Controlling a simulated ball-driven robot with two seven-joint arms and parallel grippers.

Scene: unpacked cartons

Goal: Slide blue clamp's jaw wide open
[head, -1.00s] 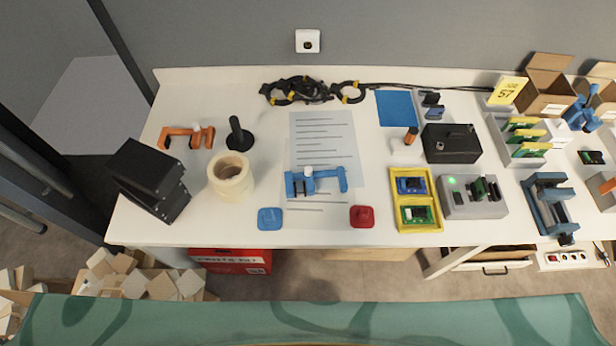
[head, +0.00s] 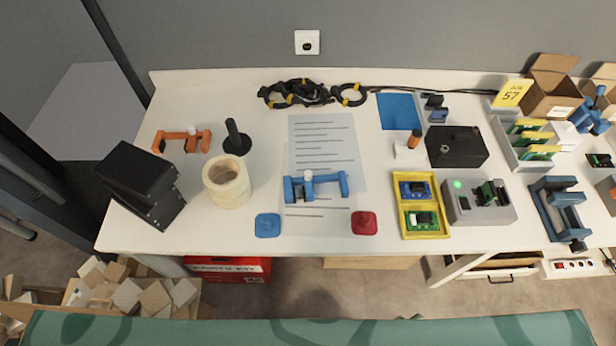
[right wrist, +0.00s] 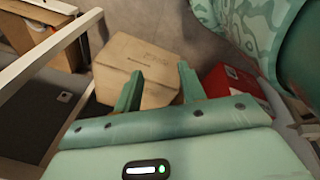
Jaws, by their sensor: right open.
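The blue clamp (head: 328,183) lies on the papers near the middle of the white table in the head view. It has a bar along its back, two jaws toward the front edge and a white knob (head: 307,176) near its left end. The jaws stand apart at left and right, though small detail is hard to make out. My right gripper (right wrist: 160,80) shows in the right wrist view with its two green fingers apart and nothing between them. It points down toward the floor, where a cardboard box stands, away from the clamp. My left gripper is not in view.
A blue piece (head: 267,225) and a red piece (head: 365,223) lie in front of the clamp. A tape roll (head: 228,182) stands left of it, a yellow tray (head: 421,230) right. An orange clamp (head: 182,140) lies at back left. A cardboard box (right wrist: 137,70) is on the floor.

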